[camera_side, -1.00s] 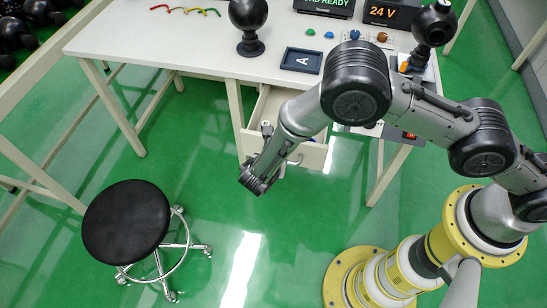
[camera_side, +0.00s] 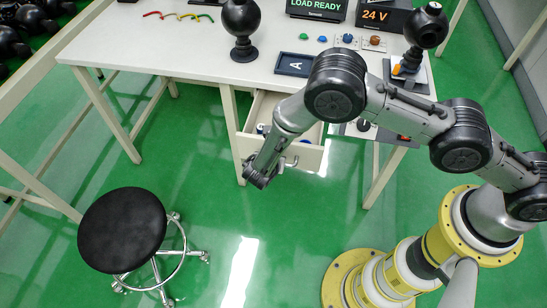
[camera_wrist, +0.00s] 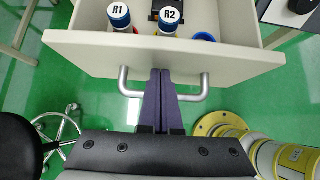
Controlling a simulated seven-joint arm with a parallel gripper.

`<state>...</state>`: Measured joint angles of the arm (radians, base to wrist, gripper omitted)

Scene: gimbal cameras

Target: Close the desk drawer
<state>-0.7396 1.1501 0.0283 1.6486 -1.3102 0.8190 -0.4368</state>
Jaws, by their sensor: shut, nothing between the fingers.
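The desk drawer (camera_side: 305,156) is pulled open under the white desk (camera_side: 185,50). In the wrist view its pale front (camera_wrist: 235,58) spans the upper part, with a grey bar handle (camera_wrist: 203,92) below its top edge. My gripper (camera_wrist: 160,72) is shut and empty. Its dark fingers lie between the handle's two posts and cross the bar, with the tips close to the drawer front; I cannot tell whether they touch. In the side view my gripper (camera_side: 256,180) is at the drawer's front left, and my arm hides part of the drawer.
Bottles marked R1 (camera_wrist: 119,16) and R2 (camera_wrist: 169,16) and a blue ring-shaped item (camera_wrist: 204,37) are in the drawer. A black stool (camera_side: 122,229) stands on the green floor at left. A tray marked A (camera_side: 294,65) lies on the desk.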

